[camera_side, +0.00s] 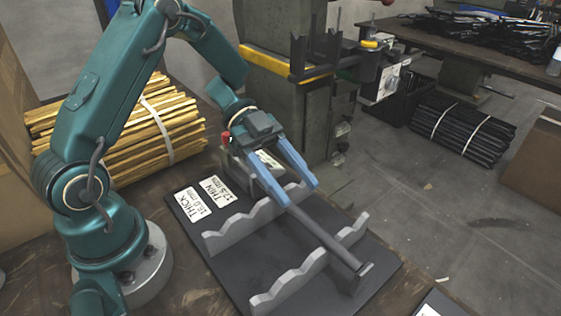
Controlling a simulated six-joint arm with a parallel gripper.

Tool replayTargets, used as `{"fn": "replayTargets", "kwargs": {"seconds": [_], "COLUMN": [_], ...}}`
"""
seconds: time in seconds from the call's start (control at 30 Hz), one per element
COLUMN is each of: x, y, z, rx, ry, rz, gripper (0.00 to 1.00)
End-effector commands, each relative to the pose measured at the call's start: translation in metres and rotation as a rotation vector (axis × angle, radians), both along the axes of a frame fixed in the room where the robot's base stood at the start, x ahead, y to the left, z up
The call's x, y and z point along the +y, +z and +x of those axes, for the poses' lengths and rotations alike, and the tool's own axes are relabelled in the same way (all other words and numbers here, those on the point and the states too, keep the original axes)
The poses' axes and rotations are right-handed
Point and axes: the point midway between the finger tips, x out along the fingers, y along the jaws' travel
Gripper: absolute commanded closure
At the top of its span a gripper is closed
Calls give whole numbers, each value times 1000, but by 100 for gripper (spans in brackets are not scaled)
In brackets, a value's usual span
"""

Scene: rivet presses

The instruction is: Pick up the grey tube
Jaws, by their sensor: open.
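A dark grey tube (328,238) lies across two light grey scalloped racks, the rear one (240,226) and the front one (296,283). A short flange shows at its near end. My gripper (301,195) has two blue fingers, spread apart and pointing down toward the far part of the tube. One fingertip is beside or over the tube at its left, and the other is to its right. I cannot tell whether either finger touches it. The tube's far end is hidden by the gripper.
The racks stand on a dark board (215,262) with white labels reading THICK (193,203) and THIN (217,189). A green press (290,110) stands behind. Bundled yellow rods (125,125) lie at the left. Another dark board edge (438,304) shows at the bottom right.

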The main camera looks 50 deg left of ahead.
Motion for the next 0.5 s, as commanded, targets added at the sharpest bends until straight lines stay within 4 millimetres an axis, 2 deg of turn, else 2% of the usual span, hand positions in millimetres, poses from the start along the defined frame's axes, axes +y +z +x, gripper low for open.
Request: {"fn": "replayTargets", "kwargs": {"seconds": [0.17, 0.33, 0.5], "x": [0, 0, -22], "y": [-12, -35, -44], "z": [0, -1, -1], "rx": [2, 4, -2], "ry": [1, 1, -4], "rz": [0, 0, 0], "gripper": [41, 41, 41]}}
